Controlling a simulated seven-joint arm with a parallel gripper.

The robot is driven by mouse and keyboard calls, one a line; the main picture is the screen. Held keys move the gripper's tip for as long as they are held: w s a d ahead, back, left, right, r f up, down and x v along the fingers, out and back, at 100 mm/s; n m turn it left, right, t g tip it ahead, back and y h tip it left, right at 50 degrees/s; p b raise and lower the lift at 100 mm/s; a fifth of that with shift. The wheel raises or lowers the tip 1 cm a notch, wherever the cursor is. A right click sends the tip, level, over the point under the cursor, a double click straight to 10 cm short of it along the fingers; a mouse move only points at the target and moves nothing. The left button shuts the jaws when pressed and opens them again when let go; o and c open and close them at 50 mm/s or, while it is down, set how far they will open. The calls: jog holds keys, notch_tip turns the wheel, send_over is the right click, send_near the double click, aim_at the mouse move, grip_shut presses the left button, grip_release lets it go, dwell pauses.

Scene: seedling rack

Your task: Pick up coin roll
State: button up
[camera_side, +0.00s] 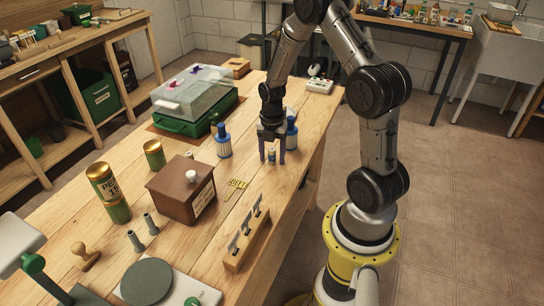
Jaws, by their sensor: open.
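My gripper (272,152) points down over the wooden table, its two fingers apart. A small blue-grey upright cylinder (272,158), which may be the coin roll, stands between the fingers. It is too small to identify surely, and I cannot tell whether a finger touches it. Two small dark grey cylinders (136,241) (152,224) stand at the front left, well away from my gripper.
Blue-topped bottles (223,142) (291,135) stand left of and right behind my gripper. A green tray (188,121) with a clear lid, a brown box (184,194), a yellow tag (236,187) and a wooden hook rack (247,240) surround some bare tabletop.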

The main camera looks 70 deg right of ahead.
grip_shut()
jog(key=shift+r, duration=0.15)
dwell(0.4)
